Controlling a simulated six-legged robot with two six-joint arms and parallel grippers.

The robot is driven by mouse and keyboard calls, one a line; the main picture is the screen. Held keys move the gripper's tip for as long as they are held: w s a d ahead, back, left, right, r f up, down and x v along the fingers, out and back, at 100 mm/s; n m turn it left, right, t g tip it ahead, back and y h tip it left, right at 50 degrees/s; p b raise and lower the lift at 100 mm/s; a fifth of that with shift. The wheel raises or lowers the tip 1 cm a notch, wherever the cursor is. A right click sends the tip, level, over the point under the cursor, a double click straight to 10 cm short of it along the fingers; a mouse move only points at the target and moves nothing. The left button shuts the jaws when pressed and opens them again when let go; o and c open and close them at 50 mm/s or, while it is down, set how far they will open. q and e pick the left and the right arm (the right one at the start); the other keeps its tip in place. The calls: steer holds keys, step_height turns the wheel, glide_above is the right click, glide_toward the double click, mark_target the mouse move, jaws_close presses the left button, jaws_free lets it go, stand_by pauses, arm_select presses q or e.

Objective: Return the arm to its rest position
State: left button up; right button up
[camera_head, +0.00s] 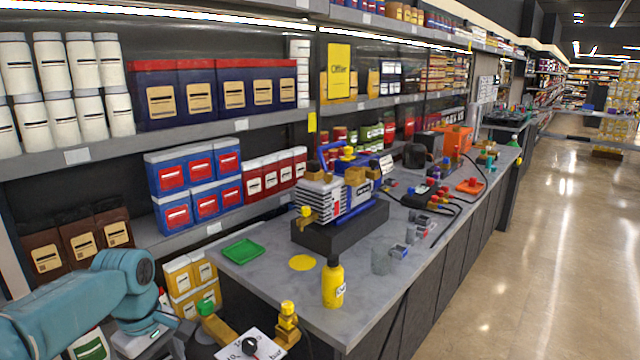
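My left arm (80,300), teal, comes in from the lower left and bends down at the wrist, in front of the shelves and left of the counter. A grey part (150,340) below the wrist runs toward the bottom edge. No fingertips can be made out there, so I cannot tell whether the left gripper is open or shut. My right arm and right gripper are not in view. The vacuum pump (335,198), with a ribbed silver body and blue and yellow parts, stands upright on a dark base (342,228) on the counter, apart from my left arm.
Brass fittings (287,325) and a white card (250,345) are at the bottom. Stocked shelves line the left. The floor (540,260) at right is clear.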

arm_select(q)
steer(key=s+d+f+m+h, duration=0.15)
steer(key=d+f, duration=0.25)
steer(key=f, duration=0.5)
steer(key=s+d+f+m, duration=0.3)
steer(key=d+f, duration=0.1)
steer(key=f, duration=0.4)
steer(key=s+d+f+m+h, duration=0.1)
steer(key=s+d+f+m, duration=0.25)
steer(key=f, duration=0.55)
steer(key=s+d+f+m, duration=0.1)
steer(key=s+d+f, duration=0.1)
steer(key=s, duration=0.5)
steer(key=s+d+f+m, duration=0.1)
steer(key=s+d+f, duration=0.1)
steer(key=s+f, duration=0.3)
steer(key=s+h, duration=0.1)
steer(key=s, duration=0.2)
steer(key=shift+d+f+m, duration=0.25)
steer(key=shift+d+m, duration=0.05)
steer(key=shift+m, duration=0.1)
